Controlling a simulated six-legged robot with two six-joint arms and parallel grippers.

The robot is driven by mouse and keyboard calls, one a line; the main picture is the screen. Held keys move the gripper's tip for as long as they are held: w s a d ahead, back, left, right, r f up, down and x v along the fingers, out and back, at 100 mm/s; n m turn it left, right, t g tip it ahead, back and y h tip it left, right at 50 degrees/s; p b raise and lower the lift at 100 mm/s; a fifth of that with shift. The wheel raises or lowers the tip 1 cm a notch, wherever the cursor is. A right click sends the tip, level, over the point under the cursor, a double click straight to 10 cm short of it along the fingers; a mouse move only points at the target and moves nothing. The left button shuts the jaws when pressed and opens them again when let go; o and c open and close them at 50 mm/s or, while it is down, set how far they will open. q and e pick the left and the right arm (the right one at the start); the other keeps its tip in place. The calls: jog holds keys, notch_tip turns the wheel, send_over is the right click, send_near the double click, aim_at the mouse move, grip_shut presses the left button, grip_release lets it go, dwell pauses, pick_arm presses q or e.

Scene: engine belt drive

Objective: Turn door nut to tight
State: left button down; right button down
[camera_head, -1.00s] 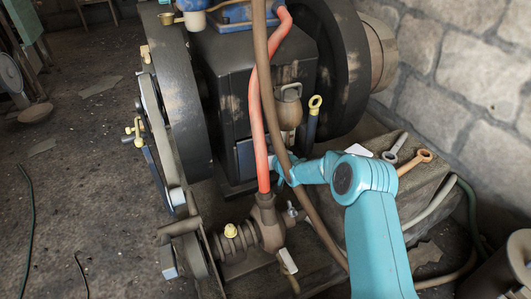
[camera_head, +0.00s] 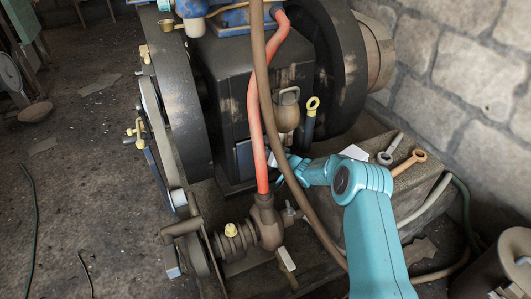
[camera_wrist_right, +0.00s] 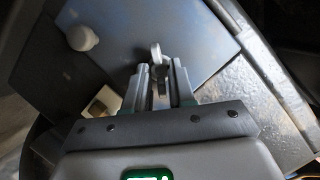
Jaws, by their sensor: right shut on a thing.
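The engine's door shows in the head view as a small dark blue panel (camera_head: 244,158) low on the dark engine block. In the right wrist view it is a wide blue-grey plate (camera_wrist_right: 150,32). A small grey metal piece with a rounded loop (camera_wrist_right: 156,52), which looks like the door nut, stands between my right gripper's fingers (camera_wrist_right: 159,82). The gripper is shut on it, in front of the plate. In the head view my right gripper (camera_head: 280,164) is at the door's right edge, partly hidden by the red and brown hoses. My left gripper is not in view.
A red hose (camera_head: 257,120) and a brown hose (camera_head: 268,100) hang in front of the engine, close to my right gripper. Wrenches (camera_head: 409,163) lie on the stone ledge at right. A pale round knob (camera_wrist_right: 81,38) sits on the plate's left side.

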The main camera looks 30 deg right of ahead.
jog(key=c, duration=1)
grip_release()
jog(key=shift+o, duration=0.2)
pick_arm(q)
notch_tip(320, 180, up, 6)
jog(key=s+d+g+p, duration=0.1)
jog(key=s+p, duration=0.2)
jog(key=p, duration=0.3)
pick_arm(e)
jog(key=v, duration=1.6)
jog(key=shift+s, duration=0.15)
jog(key=shift+r, duration=0.1)
